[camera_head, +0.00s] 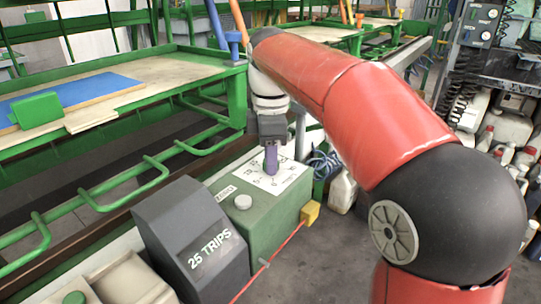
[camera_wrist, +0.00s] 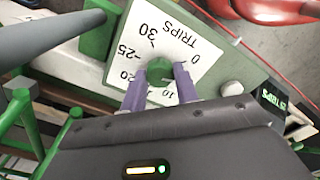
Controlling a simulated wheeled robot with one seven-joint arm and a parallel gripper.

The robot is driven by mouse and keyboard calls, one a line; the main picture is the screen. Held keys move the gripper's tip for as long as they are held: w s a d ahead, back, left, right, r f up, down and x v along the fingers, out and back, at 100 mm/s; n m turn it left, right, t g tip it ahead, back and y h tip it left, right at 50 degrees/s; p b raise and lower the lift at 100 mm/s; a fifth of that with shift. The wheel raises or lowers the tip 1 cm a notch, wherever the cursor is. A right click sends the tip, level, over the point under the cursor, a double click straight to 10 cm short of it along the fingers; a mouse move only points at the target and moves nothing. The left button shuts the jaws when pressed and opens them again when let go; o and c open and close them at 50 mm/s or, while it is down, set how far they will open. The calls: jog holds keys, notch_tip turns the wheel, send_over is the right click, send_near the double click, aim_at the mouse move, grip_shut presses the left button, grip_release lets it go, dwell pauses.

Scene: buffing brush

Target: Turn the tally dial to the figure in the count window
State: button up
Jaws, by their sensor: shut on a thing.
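The tally dial is a green knob (camera_wrist: 160,70) on a white plate (camera_wrist: 190,45) marked TRIPS, with figures including 0, 10, 20, 25 and 30. The plate (camera_head: 285,183) lies on top of a green box (camera_head: 270,225). My gripper (camera_wrist: 160,78) has its purple fingers on both sides of the knob, shut on it. In the head view my gripper (camera_head: 270,160) points down at the plate and hides the knob. I cannot tell which figure the knob points at. The count window (camera_head: 211,249) on a dark grey housing reads 25 TRIPS.
A white round button (camera_head: 243,201) sits on the green box near the dark housing. A yellow block (camera_head: 310,212) and a red cord (camera_head: 268,262) are at the box's side. A green-framed bench (camera_head: 165,95) stands behind left. Bottles and jugs (camera_head: 505,125) stand at right.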

jog(key=m, duration=0.5)
jog(key=shift+m, duration=0.3)
jog(key=m, duration=2.4)
jog(key=shift+m, duration=0.3)
jog(key=m, duration=0.8)
jog(key=shift+m, duration=0.3)
